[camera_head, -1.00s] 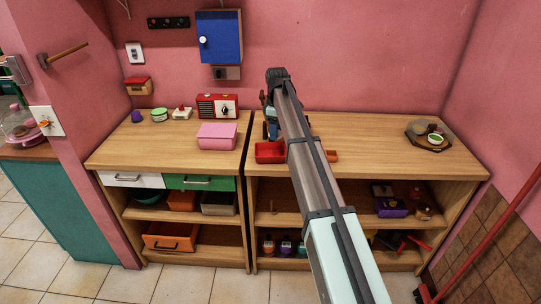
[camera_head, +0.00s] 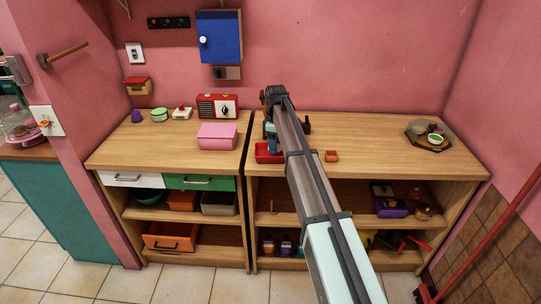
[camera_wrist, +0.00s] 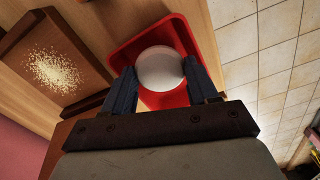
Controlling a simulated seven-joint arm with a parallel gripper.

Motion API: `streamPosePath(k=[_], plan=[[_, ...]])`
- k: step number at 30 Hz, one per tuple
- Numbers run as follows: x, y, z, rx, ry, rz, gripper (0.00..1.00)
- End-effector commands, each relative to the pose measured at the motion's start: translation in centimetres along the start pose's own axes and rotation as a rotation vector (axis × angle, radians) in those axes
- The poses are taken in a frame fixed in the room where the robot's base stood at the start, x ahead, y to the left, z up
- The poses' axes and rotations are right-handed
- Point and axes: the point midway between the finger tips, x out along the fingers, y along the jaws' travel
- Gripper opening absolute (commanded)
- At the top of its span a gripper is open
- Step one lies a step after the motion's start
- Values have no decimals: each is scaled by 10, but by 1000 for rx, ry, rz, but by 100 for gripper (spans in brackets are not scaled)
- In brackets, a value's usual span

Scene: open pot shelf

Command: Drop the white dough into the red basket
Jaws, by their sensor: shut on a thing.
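The white dough (camera_wrist: 159,69) is a round pale lump between the two fingers of my gripper (camera_wrist: 155,82) in the wrist view. My gripper is shut on it. The red basket (camera_wrist: 120,55) lies behind the dough in the wrist view, and its walls show on several sides of the dough. In the head view the red basket (camera_head: 265,158) sits near the front edge of the counter, partly hidden by my arm. The dough cannot be seen in the head view.
A wooden tray (camera_wrist: 92,98) with a pale crumb patch lies beside the basket in the wrist view. A small orange pot (camera_head: 331,156) stands right of my arm, and a pink box (camera_head: 217,137) stands to the left.

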Motion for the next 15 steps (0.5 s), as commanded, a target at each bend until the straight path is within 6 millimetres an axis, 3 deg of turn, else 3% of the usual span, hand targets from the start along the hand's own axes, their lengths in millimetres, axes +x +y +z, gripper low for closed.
streamPosePath(k=[3,4,12,15], plan=[[0,0,0,0,0,0,29],[0,0,0,0,0,0,61],[0,0,0,0,0,0,87],[0,0,0,0,0,0,88]])
